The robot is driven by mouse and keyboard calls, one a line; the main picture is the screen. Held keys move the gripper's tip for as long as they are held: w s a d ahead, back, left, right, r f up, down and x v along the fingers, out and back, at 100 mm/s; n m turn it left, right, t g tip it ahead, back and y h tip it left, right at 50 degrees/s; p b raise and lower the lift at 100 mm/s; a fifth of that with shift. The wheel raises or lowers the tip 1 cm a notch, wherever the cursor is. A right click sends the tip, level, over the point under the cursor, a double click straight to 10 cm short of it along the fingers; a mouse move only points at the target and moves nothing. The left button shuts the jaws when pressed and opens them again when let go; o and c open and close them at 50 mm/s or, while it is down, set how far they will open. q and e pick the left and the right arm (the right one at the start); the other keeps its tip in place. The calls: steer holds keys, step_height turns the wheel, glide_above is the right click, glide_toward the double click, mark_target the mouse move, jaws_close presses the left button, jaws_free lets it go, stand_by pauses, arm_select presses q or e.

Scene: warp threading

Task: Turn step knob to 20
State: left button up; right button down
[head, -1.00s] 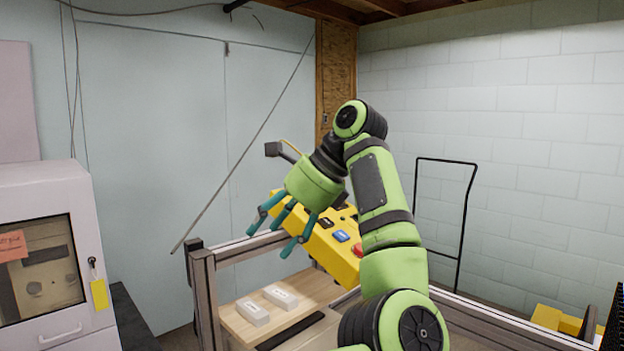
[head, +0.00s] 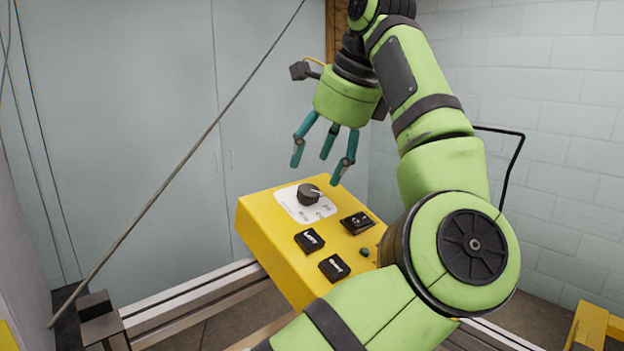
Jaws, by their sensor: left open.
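The step knob (head: 308,194) is a round black dial with a light pointer mark. It sits on a white scale plate (head: 296,211) at the far end of a yellow control box (head: 262,231). The scale numbers are too small to read. My left gripper (head: 326,160) has teal fingers spread open, pointing down. It hangs above and behind the knob, apart from it, and holds nothing. My right gripper is not in view.
The box also carries black buttons (head: 309,240) and a green button (head: 365,252). A metal frame rail (head: 190,305) runs below the box. A thin diagonal rod (head: 180,165) crosses at left. A yellow stand (head: 590,325) is at lower right.

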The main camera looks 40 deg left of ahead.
mark_target(308, 188)
arm_select(q)
steer(key=x, duration=0.4)
steer(key=shift+s, duration=0.15)
steer(key=shift+w+a+f+p, duration=0.3)
steer(key=shift+a+f, duration=0.2)
steer(key=shift+f, duration=0.25)
steer(key=shift+s+d, duration=0.1)
steer(key=shift+s, duration=0.05)
steer(key=shift+r, duration=0.1)
steer(key=c, duration=1.1)
steer(key=shift+c, duration=0.2)
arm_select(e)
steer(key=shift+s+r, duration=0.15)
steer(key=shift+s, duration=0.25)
